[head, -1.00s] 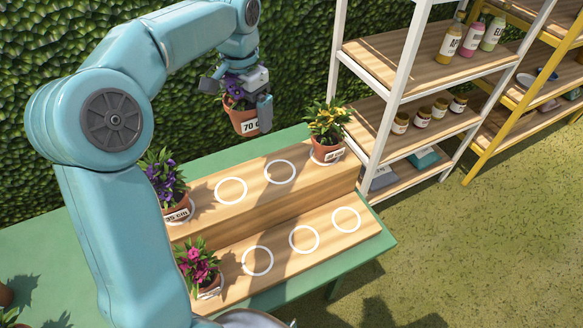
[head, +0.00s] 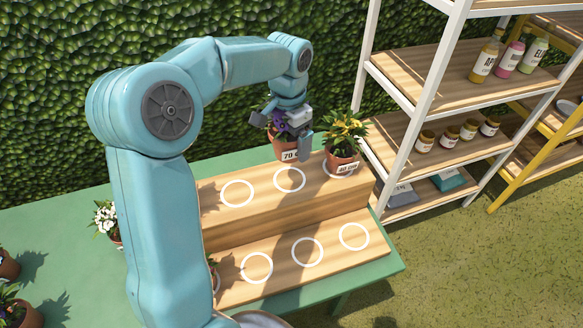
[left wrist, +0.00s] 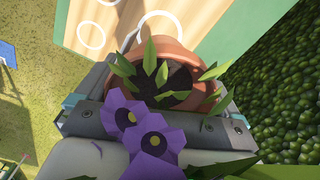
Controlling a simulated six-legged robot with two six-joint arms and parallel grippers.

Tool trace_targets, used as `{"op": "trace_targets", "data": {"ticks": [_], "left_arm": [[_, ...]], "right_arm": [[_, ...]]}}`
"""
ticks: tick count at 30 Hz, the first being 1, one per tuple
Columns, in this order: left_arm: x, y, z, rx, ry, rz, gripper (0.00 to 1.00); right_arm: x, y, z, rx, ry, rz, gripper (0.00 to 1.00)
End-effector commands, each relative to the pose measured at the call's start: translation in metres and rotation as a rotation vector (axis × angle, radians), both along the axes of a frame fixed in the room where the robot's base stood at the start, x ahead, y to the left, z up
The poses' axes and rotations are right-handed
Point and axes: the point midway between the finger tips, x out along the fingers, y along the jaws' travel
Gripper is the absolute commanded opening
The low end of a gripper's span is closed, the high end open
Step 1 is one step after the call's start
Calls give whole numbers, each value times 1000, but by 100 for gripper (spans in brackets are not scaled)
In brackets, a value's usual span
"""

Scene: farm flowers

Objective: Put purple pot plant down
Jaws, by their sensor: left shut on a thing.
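The purple pot plant (head: 288,150) is a terracotta pot with purple flowers and a white label reading 70. My left gripper (head: 291,128) is shut on its pot and holds it upright at the upper step of the wooden stand (head: 225,217), over or near a white ring (head: 289,180). I cannot tell whether the pot touches the step. The left wrist view shows its purple flowers (left wrist: 150,140) and the pot rim (left wrist: 180,52) between the jaws. My right gripper is not in view.
A yellow-flowered pot (head: 343,158) stands close to the right on the upper step. Empty rings lie left of it and on the lower step. A white shelf (head: 430,103) stands at the right, a hedge (head: 120,40) behind. A white-flowered pot (head: 106,217) is at the left.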

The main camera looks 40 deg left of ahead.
Motion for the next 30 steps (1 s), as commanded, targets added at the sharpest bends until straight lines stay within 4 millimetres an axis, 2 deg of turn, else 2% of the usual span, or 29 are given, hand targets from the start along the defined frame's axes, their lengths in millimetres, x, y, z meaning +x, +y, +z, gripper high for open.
{"op": "trace_targets", "data": {"ticks": [1,4,11,16,19,30], "left_arm": [[-1,-1,-14,-2,4,-1,47],[0,-1,-35,-1,3,-1,47],[2,-2,-59,0,1,-1,47],[4,-2,-87,0,2,-2,47],[4,-3,-95,1,-1,-2,47],[4,-2,-100,1,-2,-2,47]], "right_arm": [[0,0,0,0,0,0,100],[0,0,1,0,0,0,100],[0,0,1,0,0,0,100],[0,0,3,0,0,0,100],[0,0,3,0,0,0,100],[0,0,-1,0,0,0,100]]}}
